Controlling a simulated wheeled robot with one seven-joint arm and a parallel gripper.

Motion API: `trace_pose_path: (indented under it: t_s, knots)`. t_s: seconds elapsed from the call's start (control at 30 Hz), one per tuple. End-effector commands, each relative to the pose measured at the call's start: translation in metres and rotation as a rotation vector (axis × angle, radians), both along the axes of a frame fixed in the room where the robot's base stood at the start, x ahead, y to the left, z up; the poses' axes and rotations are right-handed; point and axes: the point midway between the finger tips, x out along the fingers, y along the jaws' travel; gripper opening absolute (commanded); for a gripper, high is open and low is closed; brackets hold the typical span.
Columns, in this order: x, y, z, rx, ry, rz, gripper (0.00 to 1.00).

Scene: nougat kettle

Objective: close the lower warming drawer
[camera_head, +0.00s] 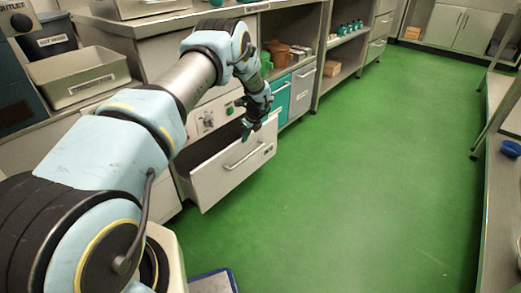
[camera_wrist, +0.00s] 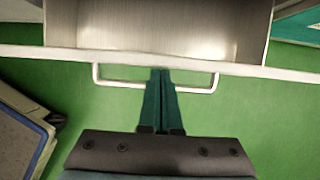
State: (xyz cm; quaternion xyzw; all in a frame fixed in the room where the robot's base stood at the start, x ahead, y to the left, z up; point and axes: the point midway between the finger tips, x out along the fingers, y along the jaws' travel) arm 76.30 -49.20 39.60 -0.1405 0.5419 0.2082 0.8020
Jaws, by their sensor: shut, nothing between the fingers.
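The lower warming drawer (camera_head: 232,170) is pulled out from the cabinet under the counter, with a light front panel and a bar handle (camera_head: 244,154). In the wrist view its open metal interior (camera_wrist: 160,30) and the white bar handle (camera_wrist: 120,84) show from above. My gripper (camera_head: 248,132) is above the drawer front's top edge in the head view. In the wrist view my gripper's fingers (camera_wrist: 161,75) are together, empty, and overlap the middle of the handle. I cannot tell whether they touch the handle or the front.
A control panel with a knob (camera_head: 208,122) sits above the drawer. A teal drawer front (camera_head: 281,98) is to its right. A grey bin (camera_head: 80,80) stands on the left. The green floor (camera_head: 350,190) in front is clear. A blue-edged object (camera_head: 213,281) lies at the bottom.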

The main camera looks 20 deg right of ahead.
Motion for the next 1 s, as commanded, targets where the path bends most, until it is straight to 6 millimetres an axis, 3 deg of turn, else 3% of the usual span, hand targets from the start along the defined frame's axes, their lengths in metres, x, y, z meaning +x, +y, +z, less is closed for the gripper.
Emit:
trace_pose_path:
  t_s: [0.03, 0.2, 0.4, 1.0]
  knots:
    - [0.014, 0.009, -0.006, -0.002, -0.002, 0.006, 0.00]
    - [0.049, 0.027, -0.006, -0.003, 0.000, 0.004, 0.00]
    - [0.073, 0.040, -0.004, -0.002, 0.000, 0.001, 0.00]
    - [0.082, 0.045, 0.000, 0.000, 0.002, -0.002, 0.00]
